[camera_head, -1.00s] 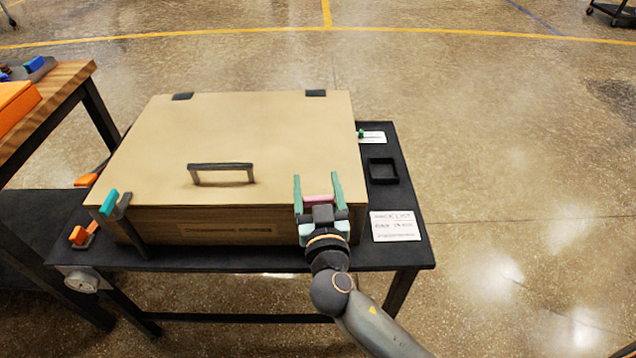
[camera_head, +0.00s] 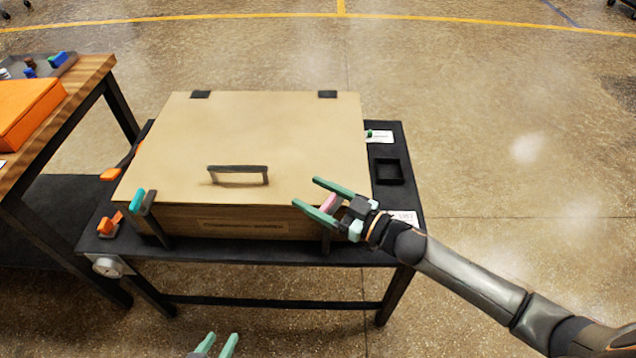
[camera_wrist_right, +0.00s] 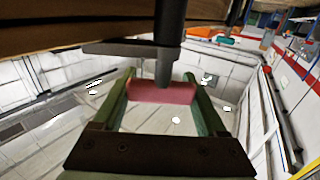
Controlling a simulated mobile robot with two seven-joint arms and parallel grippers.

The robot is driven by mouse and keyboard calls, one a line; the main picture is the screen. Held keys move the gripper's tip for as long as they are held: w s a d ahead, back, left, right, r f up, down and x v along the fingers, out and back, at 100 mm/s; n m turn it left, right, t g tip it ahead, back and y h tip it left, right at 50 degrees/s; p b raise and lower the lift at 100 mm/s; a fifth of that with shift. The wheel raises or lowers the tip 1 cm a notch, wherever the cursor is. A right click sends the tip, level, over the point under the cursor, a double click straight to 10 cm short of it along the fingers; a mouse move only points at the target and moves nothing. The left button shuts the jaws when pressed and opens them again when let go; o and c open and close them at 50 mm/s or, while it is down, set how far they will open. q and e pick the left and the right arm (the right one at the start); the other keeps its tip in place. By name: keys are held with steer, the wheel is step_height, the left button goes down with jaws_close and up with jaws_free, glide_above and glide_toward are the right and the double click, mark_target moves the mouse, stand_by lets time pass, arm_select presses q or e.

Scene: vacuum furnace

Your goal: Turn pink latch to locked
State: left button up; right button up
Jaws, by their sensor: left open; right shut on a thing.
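The pink latch (camera_head: 328,203) is at the front right corner of the tan furnace box (camera_head: 255,130). Its pink handle sits slantwise in the head view. My right gripper (camera_head: 306,192) reaches in from the right and is shut on the handle, with one green finger on each side. The right wrist view shows the pink handle (camera_wrist_right: 162,92) spanning between the two fingers, below a dark post (camera_wrist_right: 168,45). My left gripper (camera_head: 222,337) is open and empty at the bottom edge, in front of the table and away from the box.
A teal latch (camera_head: 137,201) stands at the box's front left corner. The lid has a dark handle (camera_head: 238,174). Orange clamps (camera_head: 110,221) and a round gauge (camera_head: 107,265) are at left. A black square tray (camera_head: 389,171) lies right of the box. A wooden table (camera_head: 70,95) stands at left.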

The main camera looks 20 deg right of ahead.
steer(key=n+g+y, duration=0.1)
steer(key=n+g, duration=0.1)
steer(key=n+g+y+b, duration=0.1)
steer(key=n+g+y, duration=0.1)
steer(key=g, duration=0.1)
steer(key=s+a+n+g+y, duration=0.1)
steer(key=n+g+y, duration=0.1)
steer(key=g, duration=0.1)
steer(key=shift+s+n+b, duration=0.1)
steer(key=shift+n+b, duration=0.2)
steer(key=shift+b, duration=0.05)
steer(key=shift+r+g+y, duration=0.1)
steer(key=shift+g+y, duration=0.2)
steer(key=shift+g, duration=0.2)
steer(key=o, duration=1.3)
steer(key=shift+s, duration=0.1)
steer(key=v, duration=1.2)
steer(key=shift+d+b, duration=0.25)
steer(key=shift+b, duration=0.1)
